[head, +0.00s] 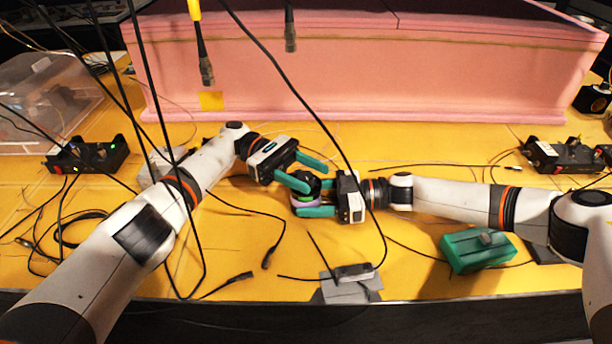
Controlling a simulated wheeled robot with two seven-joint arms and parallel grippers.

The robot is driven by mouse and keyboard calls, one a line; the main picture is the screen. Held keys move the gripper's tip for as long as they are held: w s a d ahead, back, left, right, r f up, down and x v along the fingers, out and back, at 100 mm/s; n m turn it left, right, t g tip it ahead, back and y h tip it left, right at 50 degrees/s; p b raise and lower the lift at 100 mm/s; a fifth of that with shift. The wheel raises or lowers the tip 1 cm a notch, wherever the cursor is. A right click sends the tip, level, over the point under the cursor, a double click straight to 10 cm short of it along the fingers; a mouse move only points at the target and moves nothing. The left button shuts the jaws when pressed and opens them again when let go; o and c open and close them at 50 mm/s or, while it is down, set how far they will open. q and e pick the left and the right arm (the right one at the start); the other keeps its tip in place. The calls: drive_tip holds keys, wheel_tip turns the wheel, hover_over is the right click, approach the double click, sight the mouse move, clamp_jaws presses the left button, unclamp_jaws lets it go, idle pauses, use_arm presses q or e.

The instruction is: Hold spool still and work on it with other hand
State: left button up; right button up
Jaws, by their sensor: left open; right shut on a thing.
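The spool (304,198) is a small round piece with a black top and purple and green bands. It sits near the middle of the yellow table. My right gripper (303,197) comes in from the right with teal fingers on either side of the spool and is shut on it. My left gripper (305,170) is just above and behind the spool, its teal fingers apart and open. One left finger reaches close to the spool's top; I cannot tell whether it touches. The fingers hide part of the spool's sides.
A pink foam wall (350,75) stands behind the yellow table (420,220). Black cables hang in front of the arms. A green box (476,250) is at the right front, a grey block (353,273) at the front middle. Black devices (88,156) and a clear bin (45,95) are left.

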sight(309, 177)
use_arm(q)
wheel_tip(309, 177, up, 9)
drive_tip(key=shift+r, duration=0.1)
idle(0.4)
drive_tip(key=shift+s+d+r+y, duration=0.15)
drive_tip(key=shift+s+d+y, duration=0.15)
drive_tip(key=shift+y, duration=0.2)
drive_tip(key=f+n+t+y, duration=0.2)
drive_tip(key=n+t+y, duration=0.1)
drive_tip(key=n+y, duration=0.1)
drive_tip(key=f+n+t+y, duration=0.3)
drive_tip(key=n+t+y, duration=0.1)
drive_tip(key=n+y, duration=0.1)
drive_tip(key=f+n+t+y, duration=0.3)
drive_tip(key=n+y, duration=0.1)
drive_tip(key=n, duration=0.2)
drive_tip(key=shift+w+a+f+t+y, duration=0.25)
drive_tip(key=shift+a+t+y, duration=0.05)
drive_tip(key=shift+a, duration=0.1)
drive_tip(key=shift+c, duration=0.5)
